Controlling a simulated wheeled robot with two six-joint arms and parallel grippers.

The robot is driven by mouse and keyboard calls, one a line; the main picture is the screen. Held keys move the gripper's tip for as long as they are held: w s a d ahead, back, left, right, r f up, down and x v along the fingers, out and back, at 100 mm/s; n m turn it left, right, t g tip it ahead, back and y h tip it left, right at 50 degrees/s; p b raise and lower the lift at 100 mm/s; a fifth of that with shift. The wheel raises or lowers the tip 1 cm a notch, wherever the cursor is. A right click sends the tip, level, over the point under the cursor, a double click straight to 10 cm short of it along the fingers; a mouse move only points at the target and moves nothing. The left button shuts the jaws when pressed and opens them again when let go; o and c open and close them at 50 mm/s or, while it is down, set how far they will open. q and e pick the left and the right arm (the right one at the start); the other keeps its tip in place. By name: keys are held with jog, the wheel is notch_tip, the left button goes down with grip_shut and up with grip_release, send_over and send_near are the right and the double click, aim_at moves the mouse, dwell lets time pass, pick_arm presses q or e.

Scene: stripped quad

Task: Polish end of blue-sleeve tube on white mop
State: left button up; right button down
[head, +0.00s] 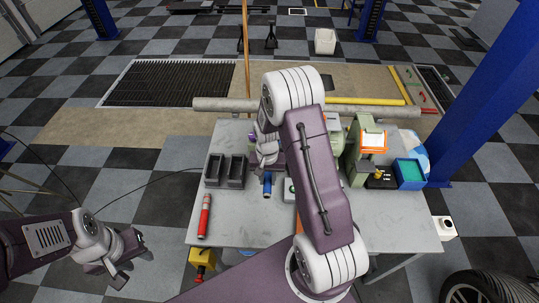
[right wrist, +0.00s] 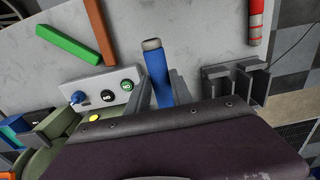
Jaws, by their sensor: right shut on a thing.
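The blue-sleeve tube (right wrist: 157,73) points away from my right gripper in the right wrist view, its bare metal end (right wrist: 151,44) outward over the worktable. My right gripper (right wrist: 162,92) is shut on it, with one finger on each side of the sleeve. In the head view the blue sleeve (head: 267,186) shows below the wrist, while my right arm hides most of the gripper. My left gripper (head: 127,262) is open and empty beyond the table's left side. A green machine (head: 353,165) stands partly behind my right arm. I cannot make out the white mop clearly.
A red tube (head: 204,216) lies at the left of the grey table (head: 235,224), near black twin bins (head: 225,171). A button box (right wrist: 105,92), an orange bar (right wrist: 99,30) and a green bar (right wrist: 68,44) lie near the held tube. A blue bin (head: 409,174) stands right.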

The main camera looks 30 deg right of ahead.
jog(key=shift+w+d, duration=0.25)
jog(key=shift+w, duration=0.15)
jog(key=shift+r+p, duration=0.1)
jog(key=shift+p, duration=0.55)
dwell(2.8)
dwell(0.3)
jog(key=s+a+p, duration=0.1)
jog(key=s+a, duration=0.2)
jog(key=s, duration=0.3)
jog(key=shift+a+r, duration=0.3)
jog(key=shift+r, duration=0.1)
dwell(0.6)
